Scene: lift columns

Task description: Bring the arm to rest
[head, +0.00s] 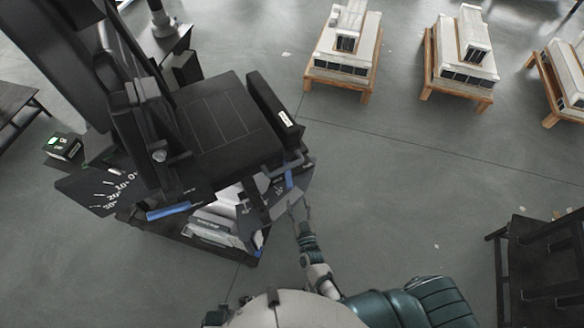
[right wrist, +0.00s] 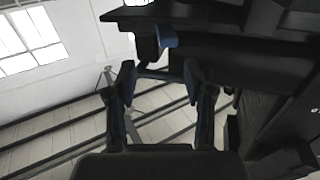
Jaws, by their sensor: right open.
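My right arm (head: 318,272) reaches forward from the bottom middle of the head view. Its gripper (head: 299,210) is beside the front right edge of a large black machine (head: 220,115), close to a handle with a blue grip (head: 289,178). In the right wrist view the gripper's two fingers (right wrist: 160,88) stand apart with nothing between them. Black machine parts and a blue piece (right wrist: 166,38) show beyond the fingers; I cannot tell whether anything touches them. My left gripper is not in view.
White building models on wooden stands (head: 343,50) (head: 460,55) (head: 568,75) stand at the back right. A dark chair-like frame (head: 540,262) is at the lower right. A black table (head: 14,100) is at the left. The grey floor (head: 400,190) between is clear.

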